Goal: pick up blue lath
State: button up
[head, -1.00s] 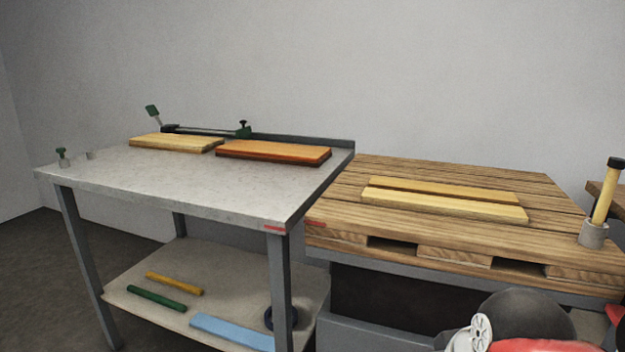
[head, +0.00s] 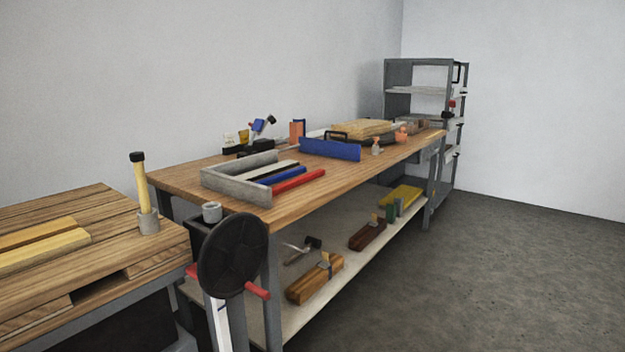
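A thin dark blue lath (head: 278,174) lies on the wooden workbench (head: 345,180) in the head view. It lies between a pale lath (head: 262,170) and a red lath (head: 298,181), roughly side by side with them. I cannot tell whether the blue lath touches the red one. My gripper is not in view.
A larger blue angled piece (head: 330,149) stands farther along the bench. A black disc (head: 233,254) on a white post stands before the near bench end. A pallet top (head: 110,225) bears a yellow-handled tool (head: 140,185). The floor (head: 520,270) at right is clear.

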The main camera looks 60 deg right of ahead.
aim_at(272, 180)
jog(key=z, duration=1.8)
jog(key=i+l+u, duration=0.1)
jog(key=i+l, duration=0.2)
jog(key=i+l+u, duration=0.1)
jog(key=i+l, duration=0.15)
jog(key=l, duration=0.25)
jog(key=i+l, duration=0.3)
jog(key=l, duration=0.15)
jog(key=u, duration=0.05)
